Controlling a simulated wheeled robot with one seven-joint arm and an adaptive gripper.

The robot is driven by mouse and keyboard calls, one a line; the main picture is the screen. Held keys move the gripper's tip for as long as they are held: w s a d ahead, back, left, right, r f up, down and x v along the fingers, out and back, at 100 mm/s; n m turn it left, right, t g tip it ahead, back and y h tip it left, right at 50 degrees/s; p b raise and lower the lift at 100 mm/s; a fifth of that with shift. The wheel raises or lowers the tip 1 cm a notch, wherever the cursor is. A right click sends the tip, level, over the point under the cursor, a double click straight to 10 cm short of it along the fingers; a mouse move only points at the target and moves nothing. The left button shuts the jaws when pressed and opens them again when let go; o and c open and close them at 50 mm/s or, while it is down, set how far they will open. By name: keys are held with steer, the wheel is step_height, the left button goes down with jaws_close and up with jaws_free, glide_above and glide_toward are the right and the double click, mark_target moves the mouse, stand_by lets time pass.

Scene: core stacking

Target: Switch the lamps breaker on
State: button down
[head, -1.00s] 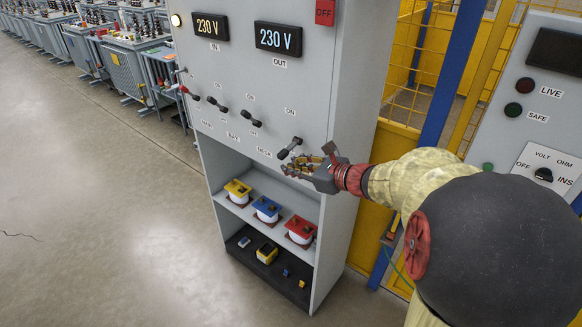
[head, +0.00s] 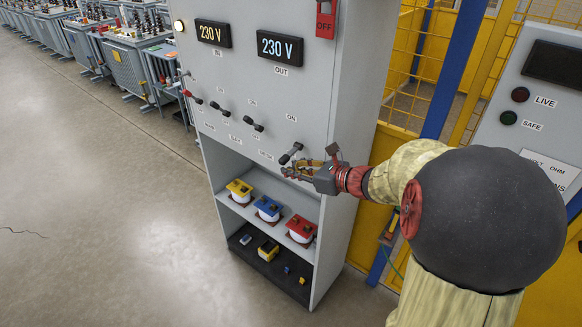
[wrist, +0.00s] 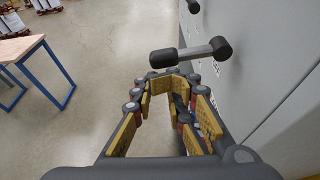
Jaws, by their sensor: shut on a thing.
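The grey breaker panel (head: 270,95) carries a row of black-handled levers. The rightmost lever (head: 291,153) has an "ON" label above it; the label below it is too blurred to read. My gripper (head: 290,172) is just under this lever in the head view. In the wrist view, the lever (wrist: 188,53) sticks out from the panel, just beyond and above my fingertips (wrist: 168,80). The fingers are drawn in close together at the lever; the exact contact is hidden. Two more levers (head: 218,107) and (head: 252,125) are further left.
Two displays (head: 280,47) read 230 V. Below the levers, an open shelf holds yellow, blue and red units (head: 301,229). A meter panel (head: 530,105) stands at the right, with yellow fencing (head: 408,90) behind. The floor (head: 110,220) at the left is clear.

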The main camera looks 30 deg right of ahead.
mark_target(282, 161)
steer(key=shift+r+m+y+p, duration=0.3)
steer(key=shift+r+p, duration=0.1)
steer(key=shift+p, duration=0.55)
steer(key=r+m+p, duration=0.1)
steer(key=p, duration=0.3)
steer(key=r+m+y+p, duration=0.1)
steer(key=p, duration=0.3)
steer(key=shift+s+a+r+m+g, duration=0.1)
steer(key=shift+a+r+m+g, duration=0.1)
steer(key=shift+r+m+g, duration=0.1)
steer(key=shift+p, duration=0.45)
steer(key=r+m+y+p, duration=0.1)
steer(key=p, duration=0.2)
steer(key=shift+d+r+m+y+p, duration=0.1)
steer(key=shift+r+m+y+p, duration=0.25)
steer(key=shift+p, duration=0.55)
steer(key=shift+m+p, duration=0.25)
steer(key=shift+p, duration=0.2)
steer(key=shift+w+d+r+m+y+p, duration=0.1)
steer(key=shift+d+r+m+y+p, duration=0.25)
steer(key=shift+p, duration=0.95)
steer(key=shift+w+r+m+y+p, duration=0.1)
steer(key=shift+r+m+p, duration=0.45)
steer(key=shift+p, duration=0.7)
steer(key=shift+f, duration=0.25)
